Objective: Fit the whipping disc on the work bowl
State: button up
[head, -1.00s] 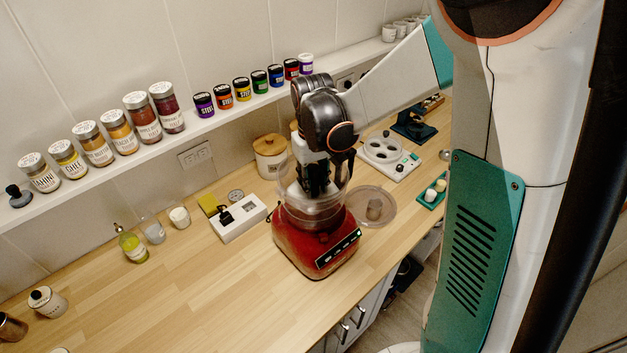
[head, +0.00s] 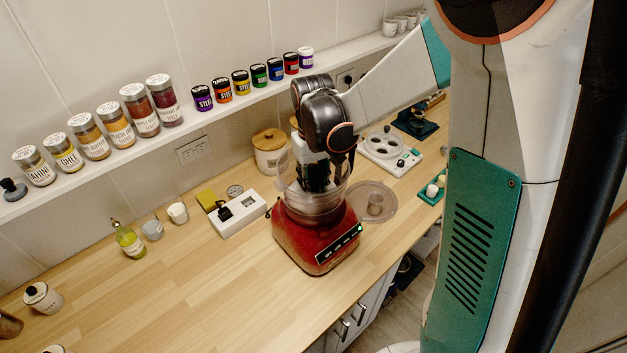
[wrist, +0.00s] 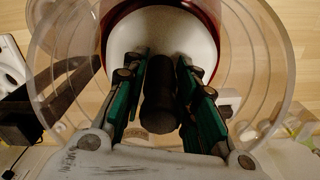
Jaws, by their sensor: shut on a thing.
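The clear work bowl (head: 339,204) stands on the red food processor base (head: 312,248); in the wrist view its round clear wall (wrist: 277,50) surrounds my fingers. My gripper (head: 316,186) points down into the bowl from above. In the wrist view my gripper (wrist: 163,70) has its green-sided fingers shut on a dark upright stem (wrist: 159,100). A pale round disc (wrist: 187,37), apparently the whipping disc, shows beyond the stem within the bowl. I cannot tell whether the disc touches the bowl's seat; its underside is hidden.
A clear round lid (head: 374,203) lies right of the base. A white box with a black plug (head: 237,215) lies left, and a beige canister (head: 270,152) stands behind. A white appliance (head: 390,153) stands farther right. The front left counter is mostly clear.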

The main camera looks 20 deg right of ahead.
jog(key=shift+f+b, duration=0.95)
jog(key=shift+f, duration=0.25)
jog(key=o, duration=1.2)
jog(key=shift+c, duration=0.2)
jog(key=shift+r, duration=0.1)
notch_tip(320, 180, up, 12)
jog(key=shift+f, duration=0.1)
jog(key=s+r+t, duration=0.1)
jog(key=s, duration=0.1)
jog(key=s+r+t, duration=0.1)
jog(key=s, duration=0.2)
jog(key=s+r+t, duration=0.1)
jog(key=s+r, duration=0.1)
jog(key=s, duration=0.1)
jog(key=shift+s+m, duration=0.1)
jog(key=shift+m, duration=0.2)
jog(key=s+t, duration=0.3)
jog(key=s, duration=0.5)
notch_tip(320, 180, down, 15)
jog(key=s+t+b, duration=0.1)
jog(key=b, duration=1.2)
jog(key=shift+r+m, duration=0.2)
jog(key=shift+m, duration=0.1)
